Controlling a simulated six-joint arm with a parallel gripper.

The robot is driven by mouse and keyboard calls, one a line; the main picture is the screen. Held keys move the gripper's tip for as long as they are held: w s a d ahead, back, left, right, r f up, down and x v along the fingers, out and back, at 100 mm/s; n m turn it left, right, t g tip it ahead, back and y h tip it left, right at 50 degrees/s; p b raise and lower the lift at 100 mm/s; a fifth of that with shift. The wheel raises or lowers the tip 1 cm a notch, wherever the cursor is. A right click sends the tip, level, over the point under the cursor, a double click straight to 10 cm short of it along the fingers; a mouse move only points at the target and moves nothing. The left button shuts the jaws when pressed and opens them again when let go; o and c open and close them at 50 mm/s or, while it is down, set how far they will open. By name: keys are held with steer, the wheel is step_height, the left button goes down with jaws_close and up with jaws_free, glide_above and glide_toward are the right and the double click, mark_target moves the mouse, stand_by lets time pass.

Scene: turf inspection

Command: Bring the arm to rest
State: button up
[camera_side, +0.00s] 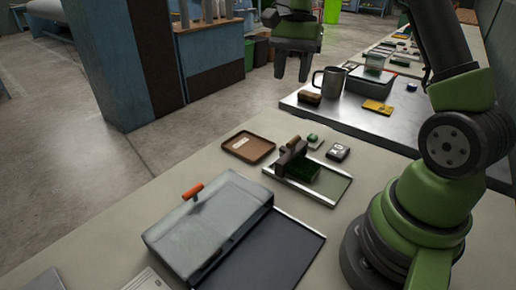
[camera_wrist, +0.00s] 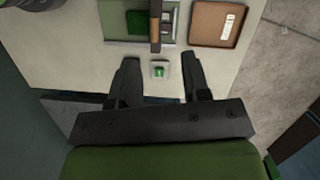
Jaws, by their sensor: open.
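My gripper (camera_side: 293,68) hangs in the air at the top of the side view, its fingers pointing down. It is open and empty. In the wrist view its two dark fingers (camera_wrist: 161,72) stand apart. A small white block with a green top (camera_wrist: 159,71) shows between them, on the table well below. The same block (camera_side: 312,138) sits behind the metal tray in the side view. A dark green turf piece (camera_side: 329,181) lies on the metal tray (camera_side: 334,191), with a brown-handled tool (camera_side: 290,152) at its left end.
A grey case (camera_side: 208,224) with an orange handle stands in front, beside a dark panel (camera_side: 270,262). A steel mug (camera_side: 328,82) and a yellow card (camera_side: 377,107) are on the metal surface behind.

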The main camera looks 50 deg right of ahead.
steer(key=s+a+r+n+t, duration=0.4)
steer(key=s+a+n, duration=0.1)
steer(key=s+a, duration=0.2)
steer(key=s+a+r+n+t+h, duration=0.1)
steer(key=s+a+r+n+t, duration=0.3)
steer(key=s, duration=0.5)
steer(key=a+n, duration=0.2)
steer(key=a, duration=0.1)
steer(key=shift+a+r+n, duration=0.15)
steer(key=shift+a+n, duration=0.15)
steer(key=shift+s, duration=0.1)
steer(key=m+g+h, duration=0.2)
steer(key=m+g, duration=0.7)
steer(key=m, duration=0.5)
glide_above(293, 139)
steer(key=w, duration=0.2)
step_height(293, 139, down, 14)
steer(key=f, duration=0.3)
steer(key=s+f, duration=0.1)
steer(key=f, duration=0.5)
steer(key=shift+s+f, duration=0.25)
steer(key=shift+s, duration=0.15)
